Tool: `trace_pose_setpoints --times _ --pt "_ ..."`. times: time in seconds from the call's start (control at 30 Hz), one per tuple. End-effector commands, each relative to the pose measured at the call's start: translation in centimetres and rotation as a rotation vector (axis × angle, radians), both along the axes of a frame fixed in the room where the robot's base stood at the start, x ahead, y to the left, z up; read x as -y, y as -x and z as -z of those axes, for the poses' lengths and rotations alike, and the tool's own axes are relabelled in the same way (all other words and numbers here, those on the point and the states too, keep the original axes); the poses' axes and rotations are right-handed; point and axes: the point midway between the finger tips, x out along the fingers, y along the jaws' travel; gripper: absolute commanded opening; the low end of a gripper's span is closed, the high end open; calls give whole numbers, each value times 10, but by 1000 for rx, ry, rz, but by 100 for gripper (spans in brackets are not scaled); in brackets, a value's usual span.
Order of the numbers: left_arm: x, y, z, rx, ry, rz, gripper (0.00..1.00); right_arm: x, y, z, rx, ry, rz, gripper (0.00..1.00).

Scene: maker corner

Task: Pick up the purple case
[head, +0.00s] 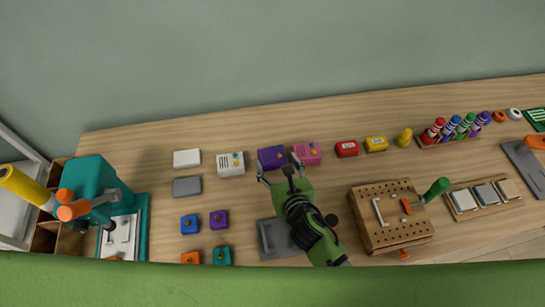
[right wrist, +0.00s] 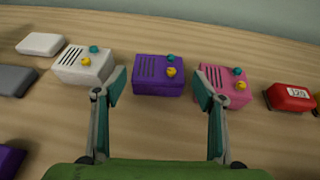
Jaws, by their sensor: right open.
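The purple case (head: 272,157) is a small box with a slotted front and two round knobs, teal and yellow. It sits on the wooden bench between a white case (head: 231,163) and a pink case (head: 307,153). My right gripper (head: 280,166) is open and empty, on the near side of the purple case. In the right wrist view the purple case (right wrist: 158,75) lies ahead between the two spread fingertips (right wrist: 160,87). The right fingertip overlaps the pink case's left edge (right wrist: 226,84) in the picture; I cannot tell whether they touch. My left gripper is not in view.
A red box (head: 346,149) and a yellow box (head: 376,144) stand to the right. A pegboard block (head: 391,208) is at the near right. A teal press (head: 92,187) stands at the left end. Small knobbed blocks, including a purple one (head: 218,219), lie at the near left.

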Motion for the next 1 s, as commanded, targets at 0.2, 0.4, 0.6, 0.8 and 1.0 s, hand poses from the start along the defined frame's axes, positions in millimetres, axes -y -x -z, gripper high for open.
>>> trace_pose_setpoints --times 0.2,0.4,0.6,0.8,1.0 --pt "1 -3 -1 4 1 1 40 -9 -26 12 1 -1 1 64" --pt "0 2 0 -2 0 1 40 -11 -31 15 1 -2 -1 64" --pt "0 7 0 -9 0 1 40 -11 -31 15 1 -1 -1 46" --pt "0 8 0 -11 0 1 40 -11 -31 14 2 -1 -1 32" --pt "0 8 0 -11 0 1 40 -11 -31 13 2 -1 -1 32"
